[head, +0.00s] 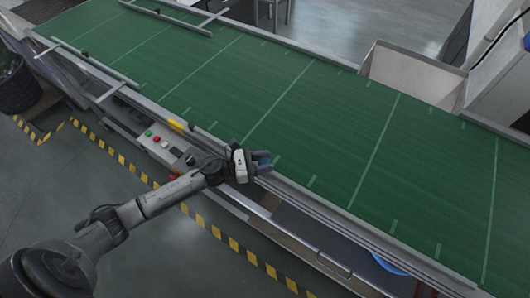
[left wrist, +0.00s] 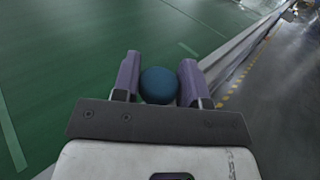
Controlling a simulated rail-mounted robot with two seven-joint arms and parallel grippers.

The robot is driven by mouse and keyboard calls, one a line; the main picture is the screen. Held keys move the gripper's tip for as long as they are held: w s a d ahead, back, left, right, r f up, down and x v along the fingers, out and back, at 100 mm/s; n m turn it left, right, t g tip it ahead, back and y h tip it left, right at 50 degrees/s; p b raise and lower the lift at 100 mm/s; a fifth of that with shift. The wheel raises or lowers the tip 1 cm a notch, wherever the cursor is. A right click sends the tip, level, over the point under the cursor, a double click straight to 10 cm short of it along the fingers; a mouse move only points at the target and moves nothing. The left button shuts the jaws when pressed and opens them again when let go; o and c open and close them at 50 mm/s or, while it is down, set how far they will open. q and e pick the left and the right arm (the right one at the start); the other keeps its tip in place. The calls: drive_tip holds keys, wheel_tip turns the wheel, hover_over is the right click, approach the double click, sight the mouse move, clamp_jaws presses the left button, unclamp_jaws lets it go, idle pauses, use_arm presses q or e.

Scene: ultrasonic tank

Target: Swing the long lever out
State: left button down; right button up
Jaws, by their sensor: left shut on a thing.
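My left gripper (head: 266,160) reaches in from the left to the near edge of the green conveyor. Its purple fingers also show in the left wrist view (left wrist: 158,80). They are shut on a round dark blue-teal knob (left wrist: 158,86), which sits between them. The knob appears to be the end of the lever, but I cannot make out a lever shaft in either view; the gripper hides what lies beneath. My right gripper is not in view.
The green conveyor belt (head: 330,120) is mostly clear, with metal guide rails (head: 165,15) at the far left. A control panel with coloured buttons (head: 157,139) is on the near side. Yellow-black tape (head: 140,175) marks the floor. A blue object (head: 388,264) shows below the belt.

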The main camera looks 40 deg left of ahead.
use_arm(q)
drive_tip(key=shift+s+d+r, duration=0.1)
drive_tip(key=shift+s+d, duration=0.05)
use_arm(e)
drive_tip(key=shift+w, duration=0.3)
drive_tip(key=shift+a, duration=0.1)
use_arm(q)
drive_tip(key=c, duration=1.1)
unclamp_jaws()
drive_tip(key=o, duration=0.3)
drive_tip(key=shift+s, duration=0.3)
drive_tip(key=shift+o, duration=0.4)
drive_tip(key=shift+w, duration=0.15)
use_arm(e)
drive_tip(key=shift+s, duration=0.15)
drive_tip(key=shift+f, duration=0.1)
use_arm(q)
drive_tip(key=shift+s+a+f, duration=0.2)
drive_tip(key=shift+s+a, duration=0.05)
drive_tip(key=shift+a, duration=0.1)
drive_tip(key=b+v, duration=0.2)
drive_tip(key=v, duration=1.1)
drive_tip(key=shift+r, duration=0.15)
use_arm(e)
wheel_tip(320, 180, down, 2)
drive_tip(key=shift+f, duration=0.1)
use_arm(q)
drive_tip(key=shift+a, duration=0.15)
